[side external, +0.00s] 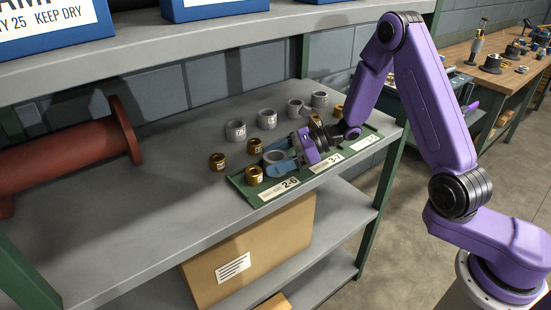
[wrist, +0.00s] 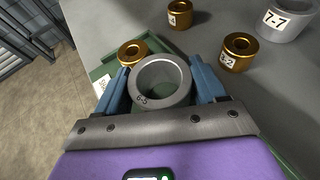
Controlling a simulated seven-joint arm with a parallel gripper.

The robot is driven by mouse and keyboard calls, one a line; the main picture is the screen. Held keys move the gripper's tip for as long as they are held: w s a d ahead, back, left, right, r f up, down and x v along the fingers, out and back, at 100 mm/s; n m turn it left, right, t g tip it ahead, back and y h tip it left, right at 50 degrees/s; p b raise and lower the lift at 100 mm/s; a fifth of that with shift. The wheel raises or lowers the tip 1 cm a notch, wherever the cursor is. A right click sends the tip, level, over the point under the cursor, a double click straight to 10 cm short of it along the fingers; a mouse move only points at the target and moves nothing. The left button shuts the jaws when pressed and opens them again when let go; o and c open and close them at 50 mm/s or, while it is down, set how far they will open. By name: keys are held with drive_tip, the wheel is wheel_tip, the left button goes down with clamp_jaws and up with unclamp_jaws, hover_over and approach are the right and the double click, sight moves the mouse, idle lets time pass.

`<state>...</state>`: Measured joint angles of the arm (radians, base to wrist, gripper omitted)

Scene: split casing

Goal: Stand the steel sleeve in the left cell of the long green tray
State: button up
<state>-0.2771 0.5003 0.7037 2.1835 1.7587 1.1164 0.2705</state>
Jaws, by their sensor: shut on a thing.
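My gripper (side external: 281,160) has its blue fingers shut on a grey steel sleeve (side external: 274,156), and the sleeve is upright. In the wrist view the steel sleeve (wrist: 160,82) sits between both fingers, with a marking on its front rim and green showing through its bore. The long green tray (side external: 236,181) lies along the shelf's front edge, with white labels on its front. The sleeve is over or in the tray's left part, by the 2-6 label (side external: 278,189); its bottom is hidden, so I cannot tell whether it touches the floor. A brass sleeve (side external: 254,175) stands at the tray's left end, close beside it.
Loose brass sleeves (side external: 217,161) (side external: 255,146) and several steel sleeves (side external: 236,130) (side external: 267,118) stand behind the tray. A red flanged pipe (side external: 70,155) lies at the left. The shelf between the pipe and the sleeves is clear.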

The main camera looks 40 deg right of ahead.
drive_tip(key=shift+f, duration=0.1)
drive_tip(key=o, duration=1.5)
drive_tip(key=shift+d+r, duration=0.15)
drive_tip(key=shift+r, duration=0.05)
drive_tip(key=v, duration=1.1)
drive_tip(key=shift+s+d+r, duration=0.1)
drive_tip(key=shift+s+d, duration=0.15)
